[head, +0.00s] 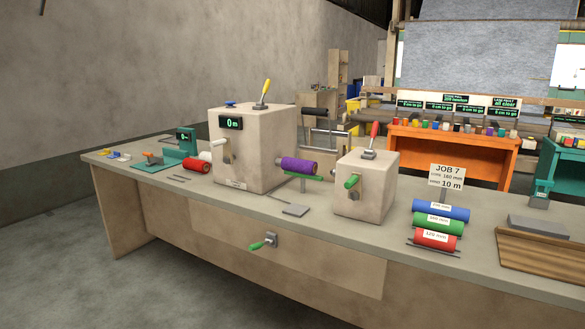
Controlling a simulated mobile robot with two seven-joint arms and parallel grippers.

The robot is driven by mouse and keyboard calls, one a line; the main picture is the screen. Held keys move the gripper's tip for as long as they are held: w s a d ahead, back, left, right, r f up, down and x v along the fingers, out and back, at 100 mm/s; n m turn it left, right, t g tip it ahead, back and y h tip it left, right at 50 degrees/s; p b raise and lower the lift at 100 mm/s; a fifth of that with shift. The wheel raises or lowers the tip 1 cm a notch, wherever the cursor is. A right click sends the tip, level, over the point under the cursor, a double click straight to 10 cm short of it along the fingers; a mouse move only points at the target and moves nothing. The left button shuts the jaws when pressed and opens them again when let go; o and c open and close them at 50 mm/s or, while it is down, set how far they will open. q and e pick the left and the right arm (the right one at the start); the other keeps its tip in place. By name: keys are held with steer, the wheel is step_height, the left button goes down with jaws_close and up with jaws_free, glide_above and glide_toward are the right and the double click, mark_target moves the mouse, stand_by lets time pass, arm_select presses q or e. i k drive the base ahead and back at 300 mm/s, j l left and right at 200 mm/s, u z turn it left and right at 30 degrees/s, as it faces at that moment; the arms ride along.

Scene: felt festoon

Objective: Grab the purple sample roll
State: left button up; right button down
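The purple sample roll (299,166) is in the head view, near the middle of the workbench. It lies horizontally between the large machine block and the small machine block, with its left end close to the large block. A green bar shows beneath its right side. Neither of my grippers is in view.
The large block (258,150) with a yellow-handled lever stands left of the roll. The small block (364,190) with a red-handled lever stands right. Blue (440,210), green (437,224) and red (436,240) rolls lie beside the JOB 7 sign (447,177).

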mark_target(309, 167)
steer(key=i+j+z, duration=0.1)
steer(key=z, duration=0.55)
steer(key=i+j+z, duration=0.4)
steer(key=j+z, duration=0.15)
steer(key=i+j+z, duration=0.1)
steer(key=j, duration=0.3)
steer(key=i+j+z, duration=0.1)
steer(key=j, duration=0.3)
